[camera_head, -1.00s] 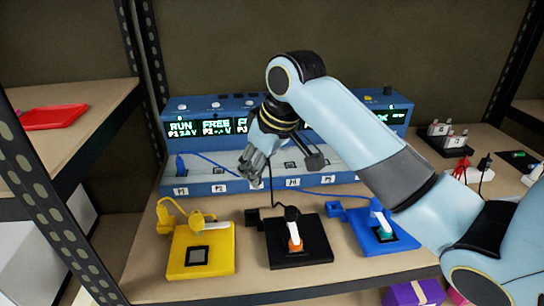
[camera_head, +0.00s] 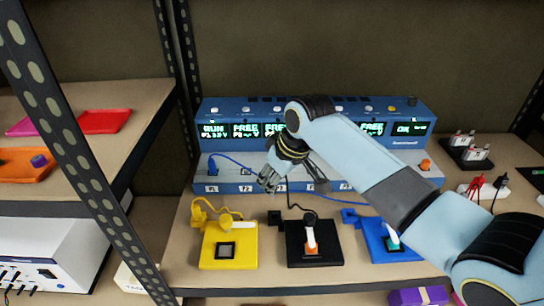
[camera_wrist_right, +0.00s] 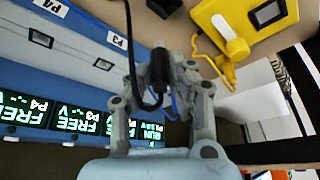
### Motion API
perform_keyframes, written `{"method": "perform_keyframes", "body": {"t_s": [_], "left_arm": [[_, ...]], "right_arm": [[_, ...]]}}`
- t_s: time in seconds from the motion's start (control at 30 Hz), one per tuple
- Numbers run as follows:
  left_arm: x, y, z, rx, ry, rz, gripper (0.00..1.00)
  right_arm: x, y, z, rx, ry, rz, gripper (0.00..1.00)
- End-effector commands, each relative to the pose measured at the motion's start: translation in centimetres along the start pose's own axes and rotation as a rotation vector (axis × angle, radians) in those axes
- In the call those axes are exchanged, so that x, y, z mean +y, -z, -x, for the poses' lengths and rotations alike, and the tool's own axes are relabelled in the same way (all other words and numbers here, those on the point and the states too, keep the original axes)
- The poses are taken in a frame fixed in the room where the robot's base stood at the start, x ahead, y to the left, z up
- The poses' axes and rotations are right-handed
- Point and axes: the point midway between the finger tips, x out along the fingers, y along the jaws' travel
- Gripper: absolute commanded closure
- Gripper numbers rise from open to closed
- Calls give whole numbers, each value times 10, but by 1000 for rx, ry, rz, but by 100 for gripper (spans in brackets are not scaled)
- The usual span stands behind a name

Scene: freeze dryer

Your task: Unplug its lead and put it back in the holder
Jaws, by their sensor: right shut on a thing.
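My right gripper (camera_head: 268,186) is in front of the blue multi-port unit (camera_head: 330,112), near its P2 and P3 labels. In the wrist view its fingers (camera_wrist_right: 163,85) are shut on a black plug (camera_wrist_right: 157,65), from which a black lead (camera_wrist_right: 129,35) loops away. In the head view the black lead (camera_head: 289,197) runs down to the black pad (camera_head: 331,254), which holds a white and orange piece (camera_head: 311,238). A small black holder (camera_head: 275,217) sits at that pad's left rear. A blue plug (camera_head: 213,168) is at P1. My left gripper is not in view.
A yellow pad (camera_head: 210,263) with a yellow lead is to the left, and a blue pad (camera_head: 408,255) is partly behind my right arm. A power strip (camera_head: 470,190) with red and black plugs stands at right. A shelf upright (camera_head: 90,170) crosses the left.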

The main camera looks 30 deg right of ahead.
Motion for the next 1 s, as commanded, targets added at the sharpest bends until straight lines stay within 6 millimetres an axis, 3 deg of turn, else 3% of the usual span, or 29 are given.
{"method": "perform_keyframes", "body": {"t_s": [0.03,0.1,0.3,0.57,1.0], "left_arm": [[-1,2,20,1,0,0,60],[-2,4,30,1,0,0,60],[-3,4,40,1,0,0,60],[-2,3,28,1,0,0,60],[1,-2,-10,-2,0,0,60]], "right_arm": [[-2,0,11,-3,1,-3,100],[-5,-4,14,-1,1,-5,100],[-8,-7,19,1,0,-5,100],[-8,-12,9,0,0,-6,100],[-8,-24,-22,0,0,-6,100]]}}
